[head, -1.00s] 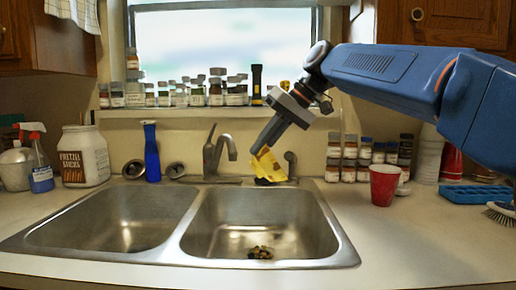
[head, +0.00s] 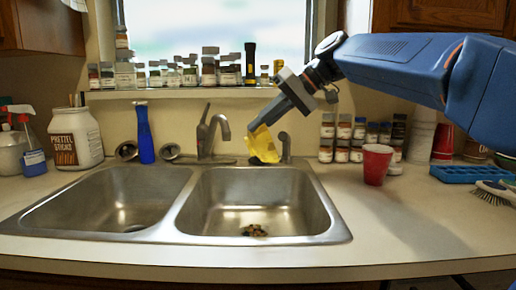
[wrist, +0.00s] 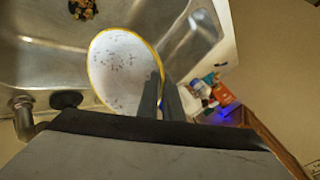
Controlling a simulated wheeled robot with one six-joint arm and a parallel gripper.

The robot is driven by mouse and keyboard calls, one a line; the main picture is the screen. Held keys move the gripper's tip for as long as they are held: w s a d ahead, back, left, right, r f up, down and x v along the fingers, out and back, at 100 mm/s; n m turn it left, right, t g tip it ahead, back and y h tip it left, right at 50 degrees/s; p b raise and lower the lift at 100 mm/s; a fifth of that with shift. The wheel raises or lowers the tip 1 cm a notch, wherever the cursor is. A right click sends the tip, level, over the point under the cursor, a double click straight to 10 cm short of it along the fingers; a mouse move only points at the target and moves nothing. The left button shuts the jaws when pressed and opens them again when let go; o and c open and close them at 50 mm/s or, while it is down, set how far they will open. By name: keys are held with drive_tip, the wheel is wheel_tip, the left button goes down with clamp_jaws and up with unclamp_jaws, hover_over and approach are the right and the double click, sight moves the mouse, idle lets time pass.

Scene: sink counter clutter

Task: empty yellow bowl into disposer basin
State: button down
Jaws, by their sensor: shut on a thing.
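My gripper (head: 262,128) is shut on the yellow bowl (head: 263,147) by its rim, above the back edge of the right basin (head: 300,200). The bowl is steeply tilted. In the wrist view, the bowl (wrist: 118,70) shows a whitish inside with small dark specks and a yellow rim; no large scraps show in it. The gripper fingers (wrist: 165,95) are at its right rim. A small pile of dark and tan scraps (head: 254,230) lies at the right basin's drain; the pile also shows in the wrist view (wrist: 82,9).
The faucet (head: 212,130) stands just left of the bowl, and a small spout (head: 285,145) just right. A red cup (head: 376,164), spice jars (head: 342,140) and a blue tray (head: 468,174) are on the right counter. The left basin (head: 115,200) looks empty.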

idle(0.5)
drive_tip(key=shift+s+a+h, duration=0.1)
drive_tip(key=shift+a+h, duration=0.4)
drive_tip(key=shift+h, duration=0.3)
drive_tip(key=shift+s+a+r+n+t+h, duration=0.1)
drive_tip(key=shift+a+r+n+t+h, duration=0.15)
drive_tip(key=shift+a+h, duration=1.25)
drive_tip(key=shift+s+a+r+n+t+h, duration=0.1)
drive_tip(key=shift+a+r+n+t+h, duration=0.25)
drive_tip(key=shift+h, duration=2.15)
drive_tip(key=shift+s+a+r+n+h, duration=0.1)
drive_tip(key=shift+a+n+h, duration=0.1)
drive_tip(key=shift+a+h, duration=1.35)
drive_tip(key=shift+d+h, duration=0.45)
drive_tip(key=shift+d, duration=0.05)
drive_tip(key=shift+d, duration=0.1)
